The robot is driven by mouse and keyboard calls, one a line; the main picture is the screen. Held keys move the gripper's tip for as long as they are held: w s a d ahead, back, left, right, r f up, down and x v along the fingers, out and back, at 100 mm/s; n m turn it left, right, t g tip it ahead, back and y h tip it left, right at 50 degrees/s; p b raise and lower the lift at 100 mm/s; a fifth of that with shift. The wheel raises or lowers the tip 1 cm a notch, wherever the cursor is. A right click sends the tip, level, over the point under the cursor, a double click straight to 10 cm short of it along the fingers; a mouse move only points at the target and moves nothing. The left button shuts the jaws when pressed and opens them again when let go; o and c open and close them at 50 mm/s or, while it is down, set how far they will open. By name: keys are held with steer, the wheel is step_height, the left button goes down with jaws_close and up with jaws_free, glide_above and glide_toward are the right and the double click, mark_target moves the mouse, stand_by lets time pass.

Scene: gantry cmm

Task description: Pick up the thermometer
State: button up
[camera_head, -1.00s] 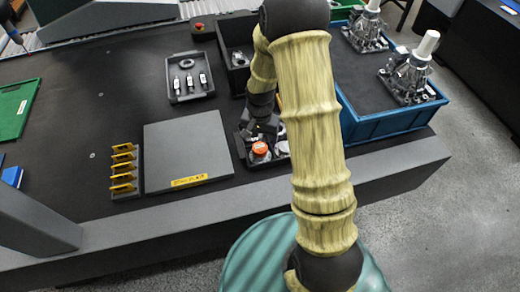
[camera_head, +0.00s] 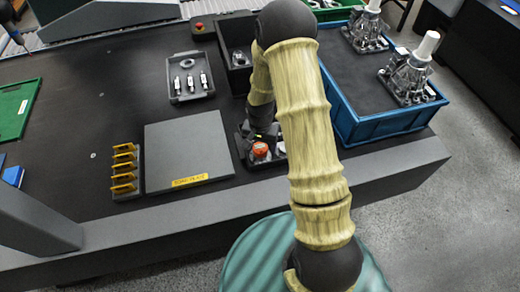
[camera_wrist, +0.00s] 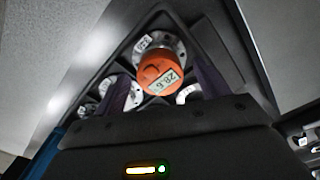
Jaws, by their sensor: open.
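The thermometer (camera_head: 260,149) is a round orange-topped piece in a dark tray (camera_head: 247,158) near the front of the table. In the wrist view the thermometer (camera_wrist: 161,75) shows a small digital display and sits among round metal pieces in the tray. My gripper (camera_wrist: 163,84) is open, with one purplish finger on each side of the thermometer in that view. In the head view my gripper (camera_head: 262,132) is just behind and above it, partly hidden by my arm. I cannot tell whether the fingers touch it.
A grey plate (camera_head: 187,150) with a yellow label and a rack of yellow pieces (camera_head: 124,170) lie to the left. A grey tray of small tools (camera_head: 191,86) and a black bin (camera_head: 236,80) stand behind. A blue crate (camera_head: 385,124) stands at the right.

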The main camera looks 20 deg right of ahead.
mark_target(260, 147)
steer(key=shift+c, duration=0.4)
steer(key=c, duration=1.1)
step_height(260, 147, up, 10)
